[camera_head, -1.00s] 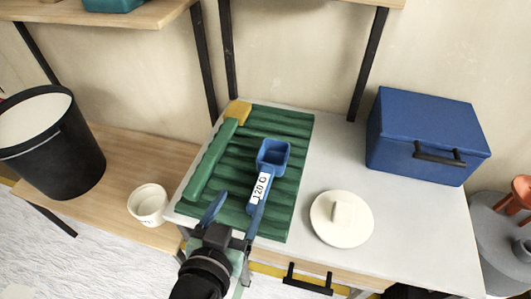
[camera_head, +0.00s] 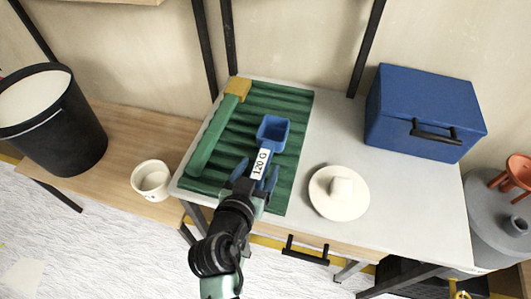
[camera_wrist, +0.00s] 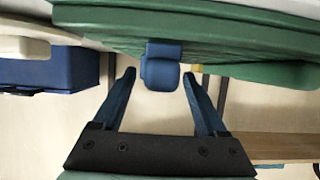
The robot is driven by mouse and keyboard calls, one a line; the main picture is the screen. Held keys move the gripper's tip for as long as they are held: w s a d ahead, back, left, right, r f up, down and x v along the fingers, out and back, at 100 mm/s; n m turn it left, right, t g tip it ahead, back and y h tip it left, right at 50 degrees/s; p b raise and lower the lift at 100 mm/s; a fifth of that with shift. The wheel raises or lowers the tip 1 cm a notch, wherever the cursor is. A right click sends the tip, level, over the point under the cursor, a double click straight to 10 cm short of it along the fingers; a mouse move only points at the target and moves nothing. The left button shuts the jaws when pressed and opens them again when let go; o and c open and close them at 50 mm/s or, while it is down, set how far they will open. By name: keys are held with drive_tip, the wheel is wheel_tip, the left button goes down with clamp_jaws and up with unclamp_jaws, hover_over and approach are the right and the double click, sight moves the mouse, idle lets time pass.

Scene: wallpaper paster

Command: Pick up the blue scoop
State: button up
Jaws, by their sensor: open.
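The blue scoop (camera_head: 272,134) lies on a green ribbed mat (camera_head: 286,175), its square cup toward the back and its handle, with a white "120 G" label, toward me. My gripper (camera_head: 256,179) is open at the near end of the handle, with one blue finger on each side of it in the head view. In the wrist view the scoop (camera_wrist: 161,66) shows ahead, between the two open fingertips (camera_wrist: 159,76) and a little beyond them. Whether the fingers touch the handle cannot be told.
A green bar with a yellow end (camera_head: 213,134) lies along the mat's left side. A white round lid (camera_head: 338,194) sits right of the mat. A blue box (camera_head: 424,105) stands at the back right. A white cup (camera_head: 151,178) and a black bucket (camera_head: 58,130) stand on the left bench.

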sight(266, 153)
drive_tip(key=shift+x, duration=1.35)
clamp_jaws()
